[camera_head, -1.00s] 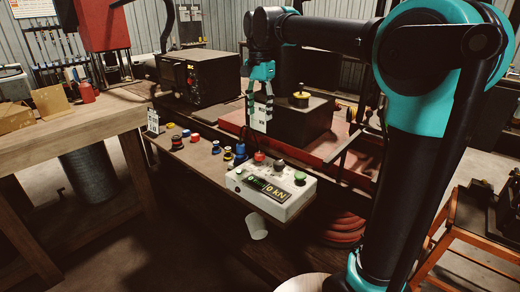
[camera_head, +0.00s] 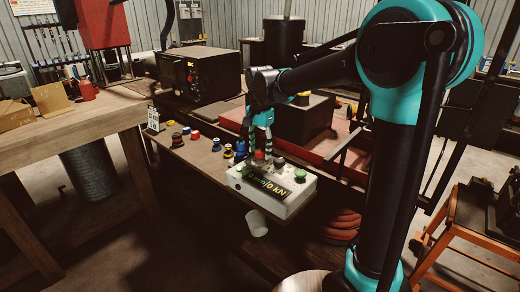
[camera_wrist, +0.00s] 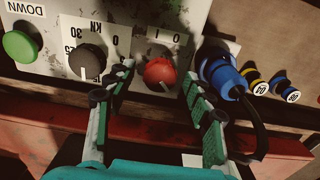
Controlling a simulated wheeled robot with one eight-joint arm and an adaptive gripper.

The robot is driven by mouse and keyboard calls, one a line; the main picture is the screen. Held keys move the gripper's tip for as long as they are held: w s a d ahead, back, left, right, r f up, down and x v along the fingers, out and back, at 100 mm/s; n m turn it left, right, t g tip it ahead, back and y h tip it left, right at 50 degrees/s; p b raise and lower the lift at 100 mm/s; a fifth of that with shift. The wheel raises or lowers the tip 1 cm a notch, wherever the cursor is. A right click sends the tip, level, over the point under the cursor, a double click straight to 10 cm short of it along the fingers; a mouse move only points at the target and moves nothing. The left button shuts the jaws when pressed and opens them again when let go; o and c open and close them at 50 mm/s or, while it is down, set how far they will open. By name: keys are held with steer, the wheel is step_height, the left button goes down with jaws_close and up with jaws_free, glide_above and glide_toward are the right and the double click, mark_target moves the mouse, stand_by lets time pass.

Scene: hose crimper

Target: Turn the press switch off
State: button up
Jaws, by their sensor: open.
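The press control box (camera_head: 285,193) is white and worn, with a display reading in kN, and sits on the bench edge. My gripper (camera_wrist: 155,85) is open, with one finger on each side of the red knob. Whether the fingers touch the knob I cannot tell. In the head view my gripper (camera_head: 259,158) is over the back of the box and partly hides the red knob.
A black knob (camera_wrist: 87,60) and a green button (camera_wrist: 20,46) marked "DOWN" are on one side of the red knob. A blue plug (camera_wrist: 220,74) with a black cable is close beside one finger. Several small coloured parts lie on the bench (camera_head: 205,157).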

steer(key=c, duration=1.2)
steer(key=shift+o, duration=0.2)
steer(key=shift+n, duration=0.3)
steer(key=n, duration=0.3)
steer(key=shift+n, duration=0.3)
steer(key=n, duration=0.4)
steer(key=shift+n, duration=0.3)
steer(key=n, duration=0.4)
steer(key=shift+n, duration=2.5)
